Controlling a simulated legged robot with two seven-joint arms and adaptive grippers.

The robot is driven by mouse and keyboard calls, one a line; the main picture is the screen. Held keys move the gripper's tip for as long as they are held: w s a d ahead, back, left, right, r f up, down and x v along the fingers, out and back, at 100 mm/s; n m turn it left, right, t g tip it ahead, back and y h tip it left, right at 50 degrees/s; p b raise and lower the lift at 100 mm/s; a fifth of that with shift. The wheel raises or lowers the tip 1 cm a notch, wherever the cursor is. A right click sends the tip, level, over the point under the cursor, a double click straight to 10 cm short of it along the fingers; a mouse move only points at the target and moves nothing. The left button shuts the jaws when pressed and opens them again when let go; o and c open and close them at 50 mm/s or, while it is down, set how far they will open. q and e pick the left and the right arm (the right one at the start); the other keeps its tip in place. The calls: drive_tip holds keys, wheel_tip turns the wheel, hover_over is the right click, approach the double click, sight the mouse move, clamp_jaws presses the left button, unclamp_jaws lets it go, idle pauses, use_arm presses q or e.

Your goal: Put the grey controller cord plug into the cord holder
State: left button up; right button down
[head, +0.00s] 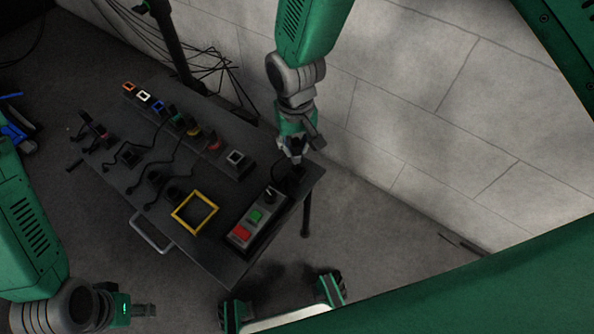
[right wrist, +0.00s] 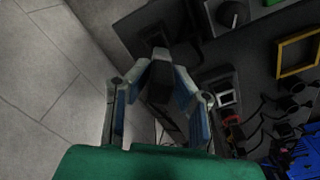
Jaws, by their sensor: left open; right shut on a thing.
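My right gripper (head: 292,152) is over the back right corner of the dark table. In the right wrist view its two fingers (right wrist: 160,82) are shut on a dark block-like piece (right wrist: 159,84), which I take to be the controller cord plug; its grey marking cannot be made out. The controller (head: 256,217), with a black knob, green and red buttons, lies at the table's right edge. A dark holder with a pale square rim (head: 237,158) stands left of the gripper; it also shows in the right wrist view (right wrist: 227,97). My left gripper (head: 145,311) is open and empty, off the table.
A yellow square frame (head: 195,212) lies left of the controller. Several colour-marked holders, including a white one (head: 144,96), line the table's back edge. Several dark plugs with cords lie on the left half. A pale block wall (head: 430,110) stands behind the table.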

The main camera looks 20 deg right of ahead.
drive_tip(key=shift+w+d, duration=0.2)
drive_tip(key=shift+d, duration=0.05)
drive_tip(key=shift+f, duration=0.1)
drive_tip(key=shift+w+f+b, duration=0.1)
drive_tip(key=shift+f+b, duration=0.65)
drive_tip(key=shift+f, duration=1)
drive_tip(key=n+p, duration=0.1)
drive_tip(key=n, duration=0.2)
drive_tip(key=shift+r+p, duration=0.1)
drive_tip(key=shift+p, duration=0.25)
drive_tip(key=n+p, duration=0.1)
drive_tip(key=n, duration=0.3)
drive_tip(key=shift+n+p, duration=0.4)
drive_tip(key=shift+f, duration=0.3)
